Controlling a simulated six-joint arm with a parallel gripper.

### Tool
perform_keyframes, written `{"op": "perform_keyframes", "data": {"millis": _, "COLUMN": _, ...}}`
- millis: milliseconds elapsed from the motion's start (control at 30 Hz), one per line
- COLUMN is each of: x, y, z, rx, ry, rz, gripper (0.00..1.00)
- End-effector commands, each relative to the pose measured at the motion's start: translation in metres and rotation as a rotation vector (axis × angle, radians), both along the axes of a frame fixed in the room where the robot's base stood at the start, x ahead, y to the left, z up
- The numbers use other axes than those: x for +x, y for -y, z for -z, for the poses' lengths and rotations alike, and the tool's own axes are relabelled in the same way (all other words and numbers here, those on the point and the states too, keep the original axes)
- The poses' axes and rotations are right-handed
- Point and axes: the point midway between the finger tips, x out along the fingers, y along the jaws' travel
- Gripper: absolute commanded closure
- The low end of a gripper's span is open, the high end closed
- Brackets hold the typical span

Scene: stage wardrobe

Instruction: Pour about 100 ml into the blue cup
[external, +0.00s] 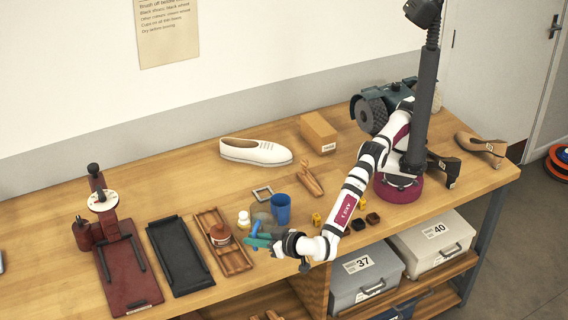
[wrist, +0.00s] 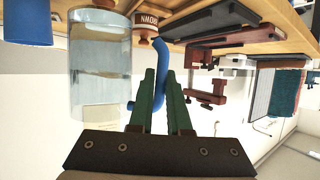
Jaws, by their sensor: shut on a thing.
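The blue cup (external: 281,209) stands upright on the bench; part of it shows at the upper left of the wrist view (wrist: 30,22), which is upside down. A clear jug (external: 262,213) with a blue handle is just left of the cup in the external view. In the wrist view the jug (wrist: 100,62) looks about upright and partly filled with clear liquid, its surface near level. My gripper (external: 262,240) is shut on the jug's blue handle (wrist: 160,72). I cannot tell whether the jug touches the bench. The cup's inside is hidden.
Yellow blocks (external: 316,219) and dark blocks (external: 372,218) lie right of the cup. A white shoe (external: 256,152) is behind.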

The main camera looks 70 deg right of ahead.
Motion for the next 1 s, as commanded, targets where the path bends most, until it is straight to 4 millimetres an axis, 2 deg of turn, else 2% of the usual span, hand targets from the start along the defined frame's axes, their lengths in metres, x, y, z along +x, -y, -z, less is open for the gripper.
{"op": "perform_keyframes", "data": {"millis": 567, "x": 0.001, "y": 0.017, "z": -0.025, "rx": 0.225, "ry": -0.001, "rz": -0.001, "gripper": 1.0}}
{"op": "perform_keyframes", "data": {"millis": 1000, "x": 0.001, "y": 0.046, "z": -0.044, "rx": 0.487, "ry": -0.005, "rz": -0.002, "gripper": 1.0}}
